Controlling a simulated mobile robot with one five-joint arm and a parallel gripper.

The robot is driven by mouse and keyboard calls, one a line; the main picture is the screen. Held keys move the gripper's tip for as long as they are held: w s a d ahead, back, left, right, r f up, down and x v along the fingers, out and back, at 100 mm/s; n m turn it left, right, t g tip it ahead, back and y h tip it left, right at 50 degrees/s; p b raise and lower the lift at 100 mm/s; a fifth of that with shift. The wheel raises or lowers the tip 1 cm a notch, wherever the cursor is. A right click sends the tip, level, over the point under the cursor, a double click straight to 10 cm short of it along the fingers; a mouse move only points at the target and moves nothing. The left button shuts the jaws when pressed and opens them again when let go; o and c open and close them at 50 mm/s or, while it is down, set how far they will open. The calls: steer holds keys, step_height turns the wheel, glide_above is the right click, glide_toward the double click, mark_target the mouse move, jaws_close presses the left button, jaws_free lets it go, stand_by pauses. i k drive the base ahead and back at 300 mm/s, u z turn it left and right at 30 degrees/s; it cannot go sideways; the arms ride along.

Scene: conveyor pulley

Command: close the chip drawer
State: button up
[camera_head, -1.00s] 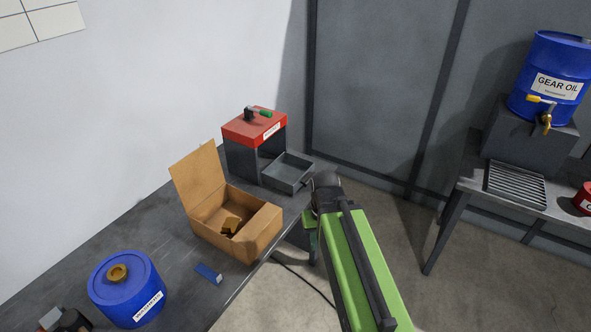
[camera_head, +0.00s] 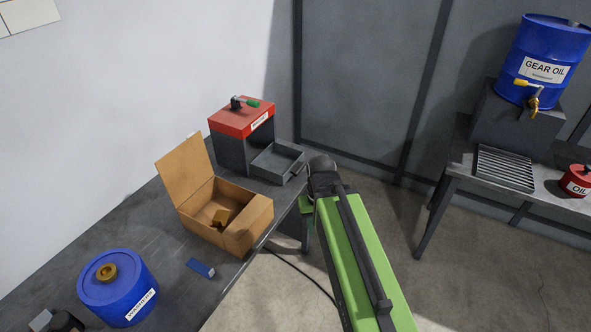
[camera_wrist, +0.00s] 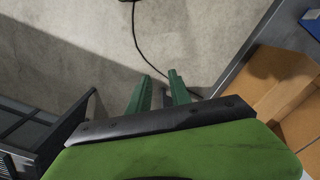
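The chip drawer (camera_head: 277,164) is a grey open-topped tray. It sticks out from a dark box with a red top (camera_head: 243,118) at the back of the workbench. In the head view my arm mostly hides the gripper.
An open cardboard box (camera_head: 225,215) stands in front of the drawer unit. A blue drum (camera_head: 118,290) and a small blue item (camera_head: 201,267) are on the workbench (camera_head: 170,262). A second table with a gear oil barrel (camera_head: 540,62) is at right.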

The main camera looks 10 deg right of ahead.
mark_target(278, 163)
steer(key=i, duration=0.8)
steer(key=u, duration=1.15)
